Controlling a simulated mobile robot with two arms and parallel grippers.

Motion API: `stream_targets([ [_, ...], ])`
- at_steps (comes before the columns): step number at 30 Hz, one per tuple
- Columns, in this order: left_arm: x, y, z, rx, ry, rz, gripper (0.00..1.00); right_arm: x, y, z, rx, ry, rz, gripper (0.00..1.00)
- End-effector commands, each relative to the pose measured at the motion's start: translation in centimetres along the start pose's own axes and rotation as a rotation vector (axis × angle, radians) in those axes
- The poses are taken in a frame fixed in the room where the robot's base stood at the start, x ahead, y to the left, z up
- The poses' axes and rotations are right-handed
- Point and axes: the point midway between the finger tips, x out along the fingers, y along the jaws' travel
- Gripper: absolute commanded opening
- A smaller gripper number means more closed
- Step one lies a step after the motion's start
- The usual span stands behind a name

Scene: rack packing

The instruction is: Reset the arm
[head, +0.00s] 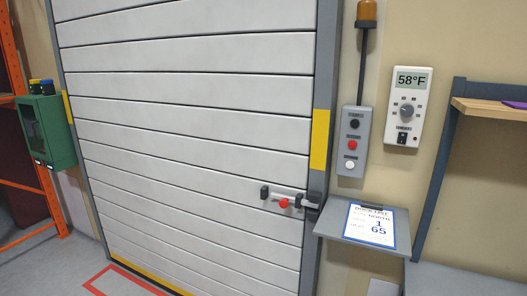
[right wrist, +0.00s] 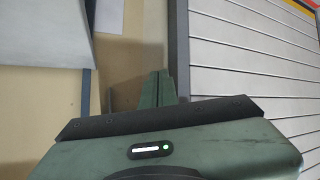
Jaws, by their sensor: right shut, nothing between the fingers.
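My right gripper (right wrist: 157,90) shows in the right wrist view. Its two green fingers are together with nothing between them. Behind them are the tan wall and the grey frame of the slatted dock door (right wrist: 255,60). The fingers look clear of both, though the exact distance is hard to judge. In the head view neither of my grippers shows; the left one is in no view. The head view shows the white dock door (head: 190,120), down to the floor, with a red-knobbed latch (head: 285,201) at its right edge.
Right of the door are a button box (head: 353,140), a thermostat (head: 407,106) reading 58°F and a small grey ledge (head: 398,216) with a printed card (head: 371,226). A wooden shelf (head: 490,110) juts out far right. A green cabinet (head: 46,130) and orange rack (head: 12,50) stand left.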

Motion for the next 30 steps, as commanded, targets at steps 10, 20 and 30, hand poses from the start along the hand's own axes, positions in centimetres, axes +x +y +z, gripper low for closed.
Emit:
stream_targets([
  [10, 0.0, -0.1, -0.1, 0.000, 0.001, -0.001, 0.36, -10.6, -4.8, 11.7, -0.034, -0.433, -0.128, 0.00],
  [20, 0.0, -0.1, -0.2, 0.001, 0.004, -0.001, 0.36, -18.1, -6.4, 16.6, -0.055, -0.667, -0.187, 0.00],
  [30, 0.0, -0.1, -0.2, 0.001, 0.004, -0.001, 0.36, -14.3, -7.7, 21.9, -0.060, -0.720, -0.196, 0.00],
])
